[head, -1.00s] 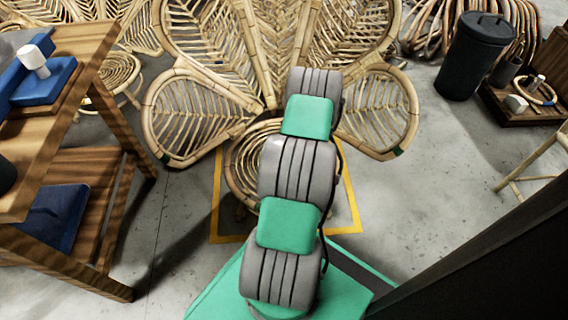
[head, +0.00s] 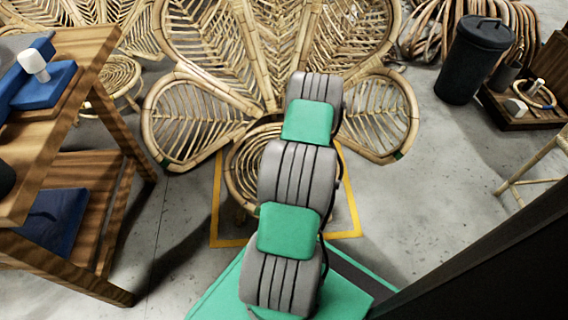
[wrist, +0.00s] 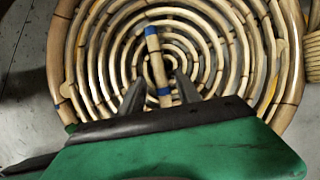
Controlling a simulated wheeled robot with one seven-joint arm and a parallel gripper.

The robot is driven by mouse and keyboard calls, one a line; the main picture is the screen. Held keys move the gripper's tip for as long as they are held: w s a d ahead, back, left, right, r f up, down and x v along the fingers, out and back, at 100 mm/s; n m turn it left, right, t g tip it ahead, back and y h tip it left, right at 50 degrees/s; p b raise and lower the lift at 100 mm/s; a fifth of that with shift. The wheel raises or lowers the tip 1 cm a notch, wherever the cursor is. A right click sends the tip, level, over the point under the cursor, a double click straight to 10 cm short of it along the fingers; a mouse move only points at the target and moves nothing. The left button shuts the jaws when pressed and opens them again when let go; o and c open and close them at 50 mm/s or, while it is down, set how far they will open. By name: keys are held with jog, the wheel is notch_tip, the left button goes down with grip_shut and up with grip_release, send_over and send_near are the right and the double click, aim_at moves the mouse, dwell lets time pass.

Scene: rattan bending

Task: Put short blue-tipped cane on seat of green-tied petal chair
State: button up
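The short cane (wrist: 155,58) shows in the wrist view, with a blue band near each end. It appears to lie on the round seat (wrist: 88,62) of coiled rings, near its middle. My gripper (wrist: 159,76) is above the seat, its two dark fingers apart on either side of the cane's near end, with gaps between them and the cane. In the head view the petal chair (head: 183,125) has green ties low on its side petals. Its seat (head: 240,175) is partly hidden by my arm, which also hides the cane and gripper.
A yellow square (head: 216,205) is marked on the floor around the chair. A wooden workbench (head: 75,250) with blue items stands at the left. A black bin (head: 470,62) and a low wooden tray (head: 530,115) are at the right. Other rattan chairs stand behind.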

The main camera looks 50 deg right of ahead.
jog(key=p+v, duration=0.5)
jog(key=v, duration=0.7)
jog(key=w+a+r+n+g, duration=0.1)
jog(key=w+a+r+n, duration=0.4)
jog(key=a+r+n, duration=0.6)
jog(key=w+a+r+n+g, duration=0.1)
jog(key=w+a+r+n, duration=0.65)
jog(key=a, duration=0.55)
jog(key=s+a+r+n, duration=0.5)
jog(key=s+a+n, duration=0.1)
jog(key=a+n, duration=0.3)
jog(key=s+a+r+n, duration=0.4)
jog(key=s+a+n, duration=0.2)
jog(key=a+n, duration=0.35)
notch_tip(320, 180, up, 38)
jog(key=w+p, duration=0.1)
jog(key=p, duration=3.3)
jog(key=shift+w+d+f+t+p, duration=0.15)
jog(key=shift+w+t+p, duration=0.15)
jog(key=shift+t, duration=0.1)
